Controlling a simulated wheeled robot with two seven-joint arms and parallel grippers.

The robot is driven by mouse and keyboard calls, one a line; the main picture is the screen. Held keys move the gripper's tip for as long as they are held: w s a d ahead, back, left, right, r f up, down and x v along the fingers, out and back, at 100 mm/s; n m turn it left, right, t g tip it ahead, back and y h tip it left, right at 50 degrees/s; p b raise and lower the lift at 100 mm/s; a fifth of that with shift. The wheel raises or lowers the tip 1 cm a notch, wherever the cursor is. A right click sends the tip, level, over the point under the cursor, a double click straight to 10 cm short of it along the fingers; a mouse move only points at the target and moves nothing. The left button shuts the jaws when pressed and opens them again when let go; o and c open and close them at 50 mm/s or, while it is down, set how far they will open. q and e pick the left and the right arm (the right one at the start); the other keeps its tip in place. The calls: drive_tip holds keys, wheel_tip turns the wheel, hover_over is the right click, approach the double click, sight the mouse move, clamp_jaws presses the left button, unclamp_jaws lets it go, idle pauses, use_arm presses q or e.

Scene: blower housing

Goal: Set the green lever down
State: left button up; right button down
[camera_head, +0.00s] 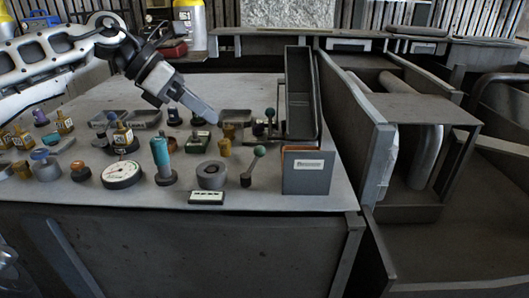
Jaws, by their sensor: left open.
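A lever with a green ball knob (259,151) stands tilted on the grey table, front right, just left of the grey box with an orange top edge. Another small lever with a green knob (270,113) is farther back, by the tall grey bin. I cannot tell which one the task names. My left gripper (208,113) reaches in from the upper left, fingers pointing down and right. It is open, with nothing seen held, above and behind the front lever and apart from it. My right gripper is not in view.
A teal-handled part (160,152), a white dial gauge (122,174) and a dark ring (211,175) stand left of the front lever. A small label plate (207,197) lies before them. The tall grey bin (301,92) and grey box (308,175) block the right.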

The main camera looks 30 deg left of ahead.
sight(257, 149)
use_arm(q)
drive_tip(key=p+x, duration=0.5)
drive_tip(key=x, duration=0.8)
drive_tip(key=shift+w+d+f, duration=0.1)
drive_tip(key=shift+d+f, duration=0.05)
drive_tip(key=shift+d, duration=0.15)
drive_tip(key=shift+w+d+f, duration=0.2)
drive_tip(key=shift+f, duration=0.15)
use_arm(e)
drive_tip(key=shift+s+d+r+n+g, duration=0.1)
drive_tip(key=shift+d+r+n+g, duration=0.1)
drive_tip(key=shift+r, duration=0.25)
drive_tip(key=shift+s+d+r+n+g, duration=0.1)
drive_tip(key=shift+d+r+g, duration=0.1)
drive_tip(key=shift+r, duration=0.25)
use_arm(q)
clamp_jaws()
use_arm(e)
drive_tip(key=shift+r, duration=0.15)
